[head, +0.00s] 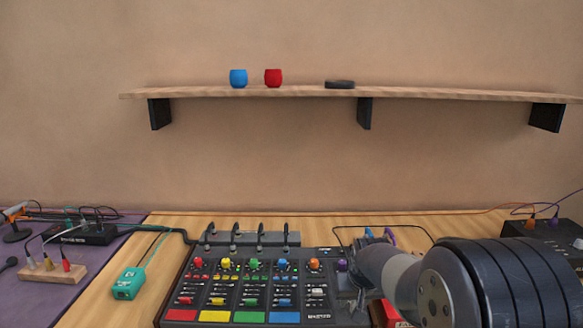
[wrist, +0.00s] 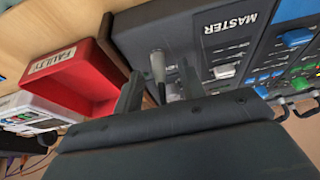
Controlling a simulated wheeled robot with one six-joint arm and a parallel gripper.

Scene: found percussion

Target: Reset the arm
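My arm reaches in from the lower right of the head view, and my gripper (head: 352,285) is low at the right edge of the mixer (head: 255,285). In the wrist view my gripper (wrist: 162,88) has its two dark fingers apart. A pale grey upright peg (wrist: 157,66) on the mixer's MASTER panel (wrist: 185,40) shows between and just beyond the fingers. I cannot tell whether they touch it. In the head view the fingertips are largely hidden behind the wrist.
A red tray labelled FAULTY (wrist: 75,72) lies beside the mixer. A teal box (head: 129,283) and a wooden block with plugs (head: 52,272) are at left.

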